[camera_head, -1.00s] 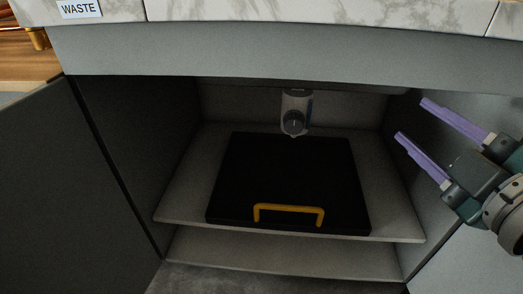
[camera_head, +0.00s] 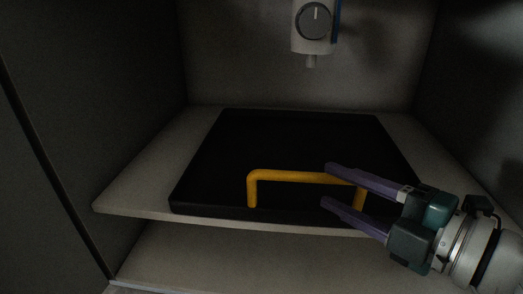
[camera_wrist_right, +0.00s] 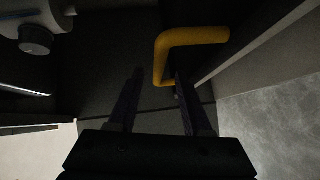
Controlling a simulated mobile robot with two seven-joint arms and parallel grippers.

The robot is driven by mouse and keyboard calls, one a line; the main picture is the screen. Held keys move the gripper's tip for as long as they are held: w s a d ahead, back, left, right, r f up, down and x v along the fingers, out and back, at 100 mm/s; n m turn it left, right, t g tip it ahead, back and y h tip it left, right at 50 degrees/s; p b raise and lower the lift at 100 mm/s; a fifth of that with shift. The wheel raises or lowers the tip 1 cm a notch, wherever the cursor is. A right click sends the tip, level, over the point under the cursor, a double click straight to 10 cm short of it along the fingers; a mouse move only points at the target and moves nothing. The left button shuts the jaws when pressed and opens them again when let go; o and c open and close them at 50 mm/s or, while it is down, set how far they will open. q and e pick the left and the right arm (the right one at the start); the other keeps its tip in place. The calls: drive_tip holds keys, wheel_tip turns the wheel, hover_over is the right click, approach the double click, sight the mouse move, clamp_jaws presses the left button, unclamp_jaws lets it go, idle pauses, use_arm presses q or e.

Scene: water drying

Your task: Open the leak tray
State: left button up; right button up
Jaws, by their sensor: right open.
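The leak tray (camera_head: 290,145) is a flat black slab lying on the cabinet shelf in the head view. Its yellow handle (camera_head: 290,176) stands up along the front edge. My right gripper (camera_head: 327,185) is open at the right part of the handle, its two purple fingers pointing left. The upper finger overlaps the handle's bar in the picture, and the lower one lies in front of it. In the right wrist view the handle (camera_wrist_right: 190,37) is ahead of the open fingers (camera_wrist_right: 158,75), nearer the right finger. Whether they touch is unclear. The left gripper is out of view.
A white-grey device with a round dial (camera_head: 314,20) hangs above the tray's back. The pale shelf (camera_head: 140,190) surrounds the tray, with a lower shelf (camera_head: 220,258) below. Cabinet walls stand close on both sides. Space above the tray is free.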

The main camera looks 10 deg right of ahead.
sight(307, 175)
drive_tip(key=b+x, duration=0.2)
drive_tip(key=x, duration=0.6)
drive_tip(key=shift+b, duration=0.35)
drive_tip(key=shift+c, duration=0.3)
clamp_jaws()
idle(0.6)
